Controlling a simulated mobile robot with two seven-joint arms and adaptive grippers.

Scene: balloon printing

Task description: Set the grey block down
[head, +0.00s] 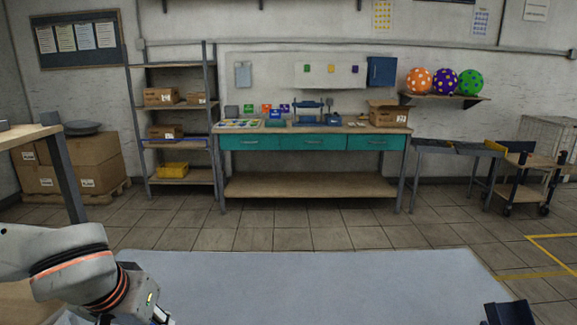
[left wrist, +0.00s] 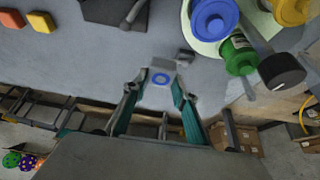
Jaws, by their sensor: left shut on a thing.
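In the head view, my left gripper (head: 162,316) shows only at the bottom edge, and the block is not visible there. A dark part of my right gripper (head: 509,313) shows at the lower right edge; its fingers are hidden.
The near table (head: 310,290) looks clear in the head view.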

